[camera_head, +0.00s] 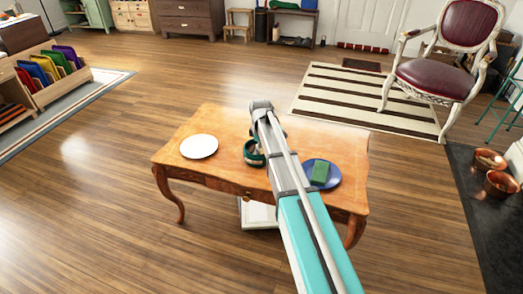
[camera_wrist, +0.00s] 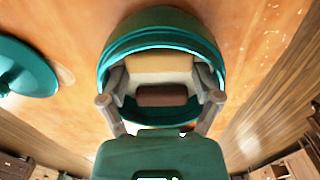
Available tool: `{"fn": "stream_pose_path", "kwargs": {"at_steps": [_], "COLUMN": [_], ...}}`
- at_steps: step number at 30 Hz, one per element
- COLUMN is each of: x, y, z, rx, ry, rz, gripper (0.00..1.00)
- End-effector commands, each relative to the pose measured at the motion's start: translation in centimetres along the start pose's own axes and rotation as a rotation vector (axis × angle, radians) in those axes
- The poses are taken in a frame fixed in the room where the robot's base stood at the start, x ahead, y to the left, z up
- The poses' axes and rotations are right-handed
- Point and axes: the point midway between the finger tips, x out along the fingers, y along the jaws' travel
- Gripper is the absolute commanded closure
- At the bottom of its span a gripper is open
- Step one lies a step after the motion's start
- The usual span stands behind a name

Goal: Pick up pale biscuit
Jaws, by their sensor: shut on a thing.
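The pale biscuit (camera_wrist: 160,64) is a light tan block inside a round dark green tin (camera_wrist: 150,22) in the wrist view. A brown piece (camera_wrist: 162,96) lies beside the biscuit, nearer to my palm. In the head view the green tin (camera_head: 252,158) stands near the middle of the wooden table (camera_head: 225,170). My arm hides part of the tin there, and the biscuit cannot be made out.
A white plate (camera_head: 199,146) is left of the tin. A blue plate (camera_head: 321,184) with a green block (camera_head: 320,172) is right of my arm. A dark teal round thing (camera_wrist: 25,68) shows at the left in the wrist view. Bare tabletop separates the tin and white plate.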

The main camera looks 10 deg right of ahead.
Motion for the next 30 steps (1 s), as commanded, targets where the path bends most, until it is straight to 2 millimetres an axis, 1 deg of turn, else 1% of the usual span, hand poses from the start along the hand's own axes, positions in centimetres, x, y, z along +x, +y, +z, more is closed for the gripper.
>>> {"fn": "stream_pose_path", "kwargs": {"at_steps": [8,16,18,30], "x": [-1.3,-3.8,-4.6,-9.4], "y": [0.0,-0.1,-0.9,-4.4], "z": [0.0,0.1,0.5,2.5], "rx": [0.000,0.000,0.000,0.000], "ry": [0.000,0.000,0.000,0.000], "rz": [0.000,0.000,0.000,0.000], "gripper": [0.43,0.43,0.43,0.43]}}
